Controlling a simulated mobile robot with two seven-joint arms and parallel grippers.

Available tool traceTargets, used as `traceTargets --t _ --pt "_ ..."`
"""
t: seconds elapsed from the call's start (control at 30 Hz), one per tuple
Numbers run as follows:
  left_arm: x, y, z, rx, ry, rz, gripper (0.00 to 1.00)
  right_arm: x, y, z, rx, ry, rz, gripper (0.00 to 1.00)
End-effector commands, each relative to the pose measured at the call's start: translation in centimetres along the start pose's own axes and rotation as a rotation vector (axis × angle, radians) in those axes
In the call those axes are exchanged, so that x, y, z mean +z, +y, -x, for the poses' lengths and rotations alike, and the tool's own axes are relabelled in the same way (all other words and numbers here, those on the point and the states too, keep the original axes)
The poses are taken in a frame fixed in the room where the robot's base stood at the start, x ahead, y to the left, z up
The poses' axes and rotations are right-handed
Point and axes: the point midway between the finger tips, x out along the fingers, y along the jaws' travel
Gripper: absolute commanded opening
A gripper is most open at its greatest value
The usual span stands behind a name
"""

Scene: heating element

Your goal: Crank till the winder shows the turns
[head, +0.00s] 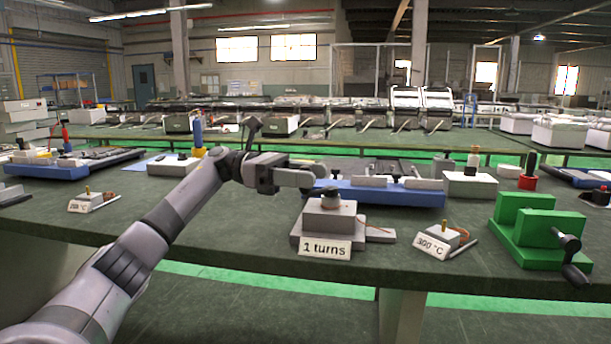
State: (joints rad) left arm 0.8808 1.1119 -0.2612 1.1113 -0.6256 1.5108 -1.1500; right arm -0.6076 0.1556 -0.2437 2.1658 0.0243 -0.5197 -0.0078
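The winder (312,228) is a grey stepped block on the dark green bench, with a dark round knob (331,193) on top and a thin reddish wire near it. A white card (324,248) on its front reads "1 turns". My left gripper (312,178) reaches in from the left, with its fingertips just above and left of the knob. I cannot tell whether they touch it or how far apart the fingers are. My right gripper is out of view.
A "300 °C" block (438,240) sits right of the winder, then a green vise-like block (537,231) with a black crank handle (572,262). A "200 °C" block (93,202) is at left. A blue tray (425,197) lies behind the winder. Bare bench lies left of the winder.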

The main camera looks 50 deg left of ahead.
Motion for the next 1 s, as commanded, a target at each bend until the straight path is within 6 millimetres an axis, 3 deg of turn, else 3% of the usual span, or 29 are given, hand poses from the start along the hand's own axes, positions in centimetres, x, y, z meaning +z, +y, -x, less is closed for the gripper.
traceTargets --t 0.23,0.7,1.0 --pt "-0.1 0.0 0.6 -0.001 0.003 0.002 0.49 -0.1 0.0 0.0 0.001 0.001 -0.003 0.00" --pt "0.1 0.1 6.5 0.001 0.000 0.001 0.49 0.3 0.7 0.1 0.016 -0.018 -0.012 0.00" --pt "0.0 0.0 7.1 -0.001 0.001 0.000 0.49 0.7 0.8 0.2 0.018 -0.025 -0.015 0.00"
